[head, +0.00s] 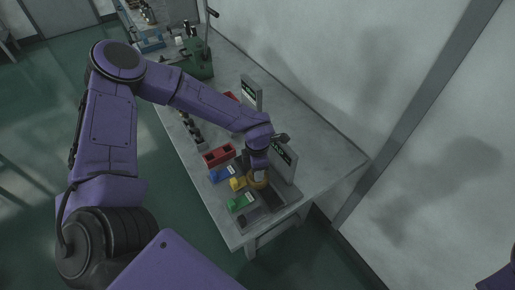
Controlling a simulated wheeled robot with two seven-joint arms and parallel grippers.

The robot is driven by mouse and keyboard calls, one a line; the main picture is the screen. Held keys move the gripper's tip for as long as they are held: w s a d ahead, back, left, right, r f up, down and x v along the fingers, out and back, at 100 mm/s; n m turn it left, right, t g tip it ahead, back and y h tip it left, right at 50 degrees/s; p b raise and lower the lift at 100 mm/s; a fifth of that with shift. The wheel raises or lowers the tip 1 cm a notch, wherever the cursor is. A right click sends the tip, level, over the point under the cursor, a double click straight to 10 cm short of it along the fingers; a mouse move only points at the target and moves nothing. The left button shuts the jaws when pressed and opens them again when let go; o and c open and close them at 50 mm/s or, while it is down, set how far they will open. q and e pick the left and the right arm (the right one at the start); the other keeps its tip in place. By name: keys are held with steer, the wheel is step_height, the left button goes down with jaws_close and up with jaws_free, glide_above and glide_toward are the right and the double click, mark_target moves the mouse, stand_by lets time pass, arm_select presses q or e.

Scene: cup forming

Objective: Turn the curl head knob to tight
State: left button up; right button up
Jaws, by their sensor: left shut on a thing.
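My left gripper (257,170) reaches down from above at the near end of the grey table. It is shut on a small tan, rounded piece (260,182), which looks like the curl head knob. The gripper and wrist cover much of it, so its pointer and setting cannot be read. A dark upright sign panel (284,156) with small light lettering stands just right of the gripper; the lettering is too small to read. My right gripper is not in view.
Red (218,156), blue (222,174), yellow (237,184) and green (240,202) blocks line the table's left side by the gripper. Another sign panel (251,92) and a green machine (198,62) stand farther back. The table's right part (335,160) is bare, with a wall beyond.

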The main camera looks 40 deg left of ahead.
arm_select(q)
steer(key=shift+m+p, duration=1.15)
steer(key=shift+m, duration=1.15)
steer(key=o, duration=1.1)
steer(key=shift+c, duration=0.2)
step_height(320, 180, up, 10)
steer(key=b, duration=0.2)
steer(key=shift+r, duration=0.25)
steer(key=shift+a, duration=0.1)
